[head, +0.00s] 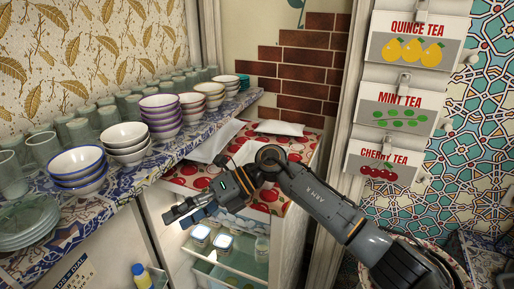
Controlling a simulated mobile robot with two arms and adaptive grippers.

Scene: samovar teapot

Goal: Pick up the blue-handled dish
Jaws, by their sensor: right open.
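I cannot make out a blue-handled dish for certain. My right gripper (180,214) reaches in from the right, in front of the red-patterned counter and above the open compartment with jars. Its jaws are open, pointing left. Small blue patches show at its fingers; I cannot tell whether they belong to it or to something behind. A stack of blue-rimmed bowls (77,167) stands on the tiled shelf at left, apart from the gripper; no handle shows on it. My left gripper is not in view.
The tiled shelf (112,187) holds bowl stacks, several glasses and glass plates (27,222). Small jars (222,243) stand in the compartment below. White packets (279,128) lie on the red-patterned counter (186,176). Tea signs (391,165) hang at right.

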